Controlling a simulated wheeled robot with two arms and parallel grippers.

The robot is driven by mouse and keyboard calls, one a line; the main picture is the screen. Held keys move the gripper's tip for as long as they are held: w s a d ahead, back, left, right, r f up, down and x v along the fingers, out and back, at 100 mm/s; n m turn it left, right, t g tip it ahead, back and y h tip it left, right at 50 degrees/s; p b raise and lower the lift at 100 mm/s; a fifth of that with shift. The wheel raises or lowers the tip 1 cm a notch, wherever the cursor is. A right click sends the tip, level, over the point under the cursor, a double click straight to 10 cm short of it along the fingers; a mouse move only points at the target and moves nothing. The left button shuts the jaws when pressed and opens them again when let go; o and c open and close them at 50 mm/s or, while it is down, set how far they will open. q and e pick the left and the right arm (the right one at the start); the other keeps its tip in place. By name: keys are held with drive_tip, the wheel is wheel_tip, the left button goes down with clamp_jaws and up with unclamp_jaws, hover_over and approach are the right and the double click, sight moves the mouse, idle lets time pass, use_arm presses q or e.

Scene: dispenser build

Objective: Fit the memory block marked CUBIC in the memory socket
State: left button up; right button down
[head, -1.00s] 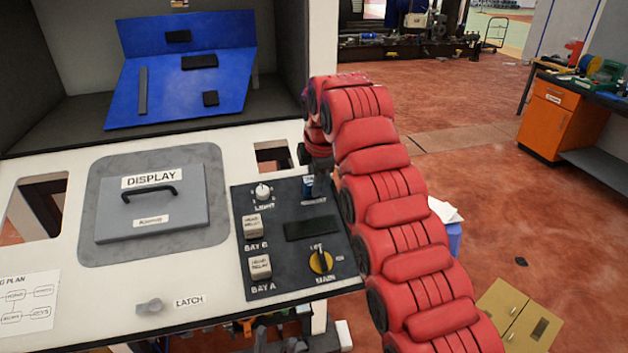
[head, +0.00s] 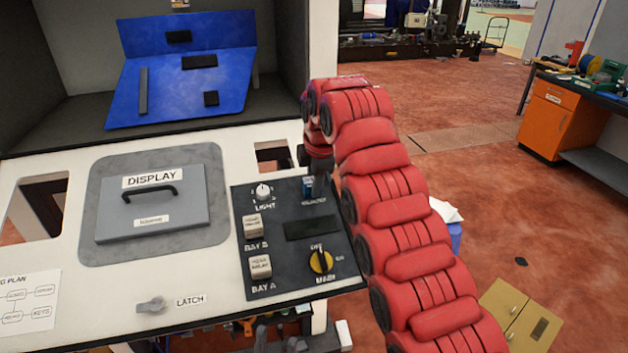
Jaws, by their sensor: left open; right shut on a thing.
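A small blue block (head: 308,187) stands at the upper right of the dark panel (head: 330,262), just behind a small label too blurred to read. A CUBIC marking cannot be read on it. My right gripper (head: 308,172), at the end of the red arm, is shut on the block from above and behind. Its fingertips are mostly hidden. The socket is hidden under the block, so how deep the block sits cannot be told. My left gripper is not in view.

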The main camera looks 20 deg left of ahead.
drive_tip(key=shift+s+f, duration=0.1)
drive_tip(key=shift+f, duration=0.35)
idle(0.5)
drive_tip(key=c, duration=0.8)
unclamp_jaws()
drive_tip(key=shift+c, duration=0.2)
drive_tip(key=o, duration=0.4)
drive_tip(key=shift+s+d, duration=0.1)
drive_tip(key=shift+s, duration=0.05)
drive_tip(key=shift+w+a+f, duration=0.15)
drive_tip(key=shift+w+a, duration=0.15)
drive_tip(key=shift+w, duration=0.2)
drive_tip(key=shift+s+d+r, duration=0.1)
drive_tip(key=shift+s+r, duration=0.1)
drive_tip(key=shift+o, duration=0.4)
drive_tip(key=o, duration=0.4)
drive_tip(key=shift+w, duration=0.1)
drive_tip(key=shift+c, duration=0.2)
drive_tip(key=shift+r, duration=0.2)
